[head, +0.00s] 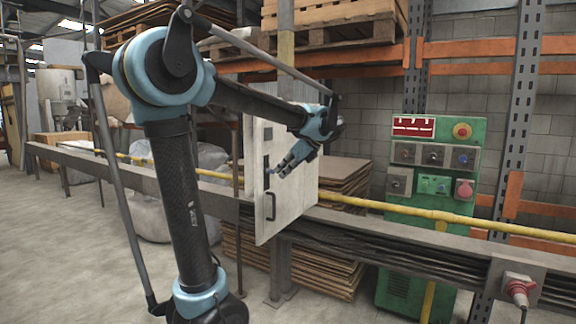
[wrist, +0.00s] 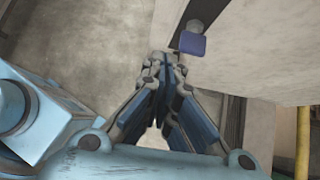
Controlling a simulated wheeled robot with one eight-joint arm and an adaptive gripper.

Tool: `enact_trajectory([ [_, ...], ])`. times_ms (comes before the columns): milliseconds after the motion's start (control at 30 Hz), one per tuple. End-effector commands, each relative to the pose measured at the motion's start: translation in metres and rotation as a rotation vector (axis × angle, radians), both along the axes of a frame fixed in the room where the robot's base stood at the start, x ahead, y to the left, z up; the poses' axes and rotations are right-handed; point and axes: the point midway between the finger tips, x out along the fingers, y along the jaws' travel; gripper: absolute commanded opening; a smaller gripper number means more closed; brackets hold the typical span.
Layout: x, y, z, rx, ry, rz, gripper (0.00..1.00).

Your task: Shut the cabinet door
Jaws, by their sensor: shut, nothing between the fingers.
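The pale cabinet door (head: 293,205) stands upright at an angle, jutting out over the rail in the middle of the head view. It has a black pull handle (head: 271,206) low down and a dark slot above it. My gripper (head: 284,172) is shut and empty, in front of the door's face near the slot. In the wrist view, my closed fingertips (wrist: 157,60) point towards the door's pale edge (wrist: 265,50), just left of a small blue-purple block (wrist: 193,44) at the dark slot. I cannot tell whether they touch the door. The cabinet's inside is mostly hidden.
A yellow pipe (head: 420,211) and a long metal rail with cables (head: 400,255) run across the view. A green control panel (head: 430,190) stands at the right. Stacked brown sheets (head: 342,180) lie behind the door. The concrete floor (head: 80,250) is clear at the left.

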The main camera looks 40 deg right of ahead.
Motion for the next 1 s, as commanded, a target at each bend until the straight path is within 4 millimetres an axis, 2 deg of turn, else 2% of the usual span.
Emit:
enact_trajectory([
  [133,0.017,0.009,-0.019,0.000,0.000,0.003,0.00],
  [433,0.046,0.022,-0.018,-0.001,-0.001,0.001,0.00],
  [1000,0.053,0.024,-0.018,-0.001,0.000,-0.002,0.00],
])
